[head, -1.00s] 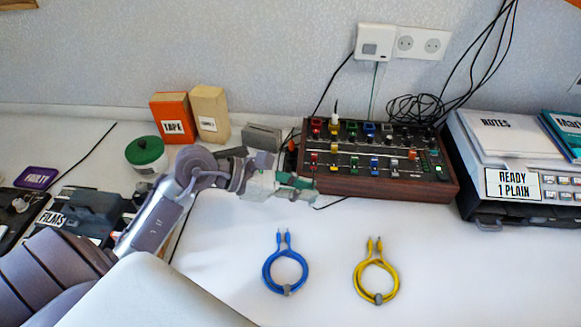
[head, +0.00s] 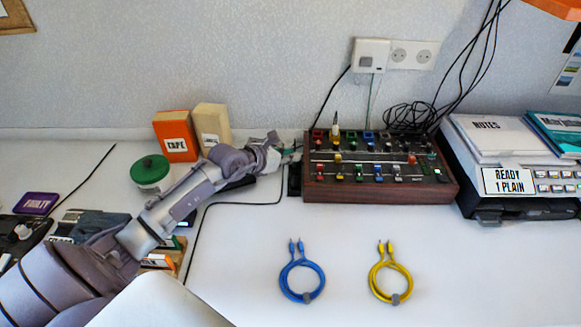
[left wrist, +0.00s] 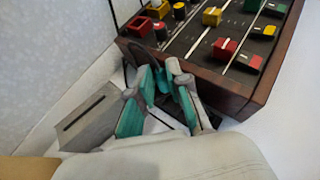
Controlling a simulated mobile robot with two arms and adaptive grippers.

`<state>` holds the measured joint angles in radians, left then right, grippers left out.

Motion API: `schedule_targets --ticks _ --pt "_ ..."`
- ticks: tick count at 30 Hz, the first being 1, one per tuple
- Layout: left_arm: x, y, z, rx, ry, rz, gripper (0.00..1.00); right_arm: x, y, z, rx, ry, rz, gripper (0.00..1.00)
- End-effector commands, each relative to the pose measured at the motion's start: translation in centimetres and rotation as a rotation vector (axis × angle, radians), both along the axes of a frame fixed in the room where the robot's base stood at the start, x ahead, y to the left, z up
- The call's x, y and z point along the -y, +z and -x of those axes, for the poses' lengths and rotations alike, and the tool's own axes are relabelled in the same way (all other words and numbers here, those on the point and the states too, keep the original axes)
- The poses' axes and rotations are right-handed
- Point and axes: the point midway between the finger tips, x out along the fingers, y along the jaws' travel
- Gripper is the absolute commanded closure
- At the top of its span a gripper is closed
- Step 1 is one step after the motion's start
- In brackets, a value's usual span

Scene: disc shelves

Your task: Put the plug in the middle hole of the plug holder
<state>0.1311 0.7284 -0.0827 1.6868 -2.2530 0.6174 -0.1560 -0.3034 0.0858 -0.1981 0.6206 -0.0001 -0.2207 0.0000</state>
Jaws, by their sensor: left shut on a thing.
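My left gripper (head: 287,155) is at the left end of the mixer, near its back corner. Its green-padded fingers (left wrist: 160,100) are closed on the plug, which is mostly hidden between them. A thin black cable (head: 240,204) runs over the table and up toward the gripper. A small dark block (head: 294,181), which looks like the plug holder, stands against the mixer's left side, just below the gripper in the head view. A dark part of it also shows beside the fingers in the left wrist view (left wrist: 205,117). Its holes cannot be made out. My right gripper is out of view.
The wood-sided mixer (head: 375,190) is close on the right. A grey slotted box (left wrist: 92,117) is left of the fingers. Orange (head: 176,140) and tan (head: 213,125) boxes and a green-lidded jar (head: 149,170) stand behind my arm. Blue (head: 301,280) and yellow (head: 390,280) cables lie in front.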

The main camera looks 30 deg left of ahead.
Motion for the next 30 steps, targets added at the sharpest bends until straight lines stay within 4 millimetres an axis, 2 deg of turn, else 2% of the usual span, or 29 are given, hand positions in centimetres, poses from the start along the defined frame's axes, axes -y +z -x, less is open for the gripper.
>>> schedule_targets --ticks 3,10,22,23,24,30 --pt "0.0 -0.9 0.0 -0.001 0.000 0.001 1.00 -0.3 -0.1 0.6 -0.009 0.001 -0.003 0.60" --pt "0.0 -3.9 0.0 -0.001 0.001 0.002 1.00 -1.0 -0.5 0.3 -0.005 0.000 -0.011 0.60" --pt "0.0 -4.6 0.0 0.000 -0.001 0.000 1.00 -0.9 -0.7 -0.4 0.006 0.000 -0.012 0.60" --pt "0.0 -4.5 0.0 0.000 -0.001 0.000 0.80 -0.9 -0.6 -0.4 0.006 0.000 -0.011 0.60" --pt "0.0 -4.4 0.0 0.000 -0.001 0.000 0.73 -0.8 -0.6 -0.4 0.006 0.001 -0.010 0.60" --pt "0.0 -4.4 0.0 0.000 -0.001 0.000 0.72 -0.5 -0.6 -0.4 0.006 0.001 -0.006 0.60"
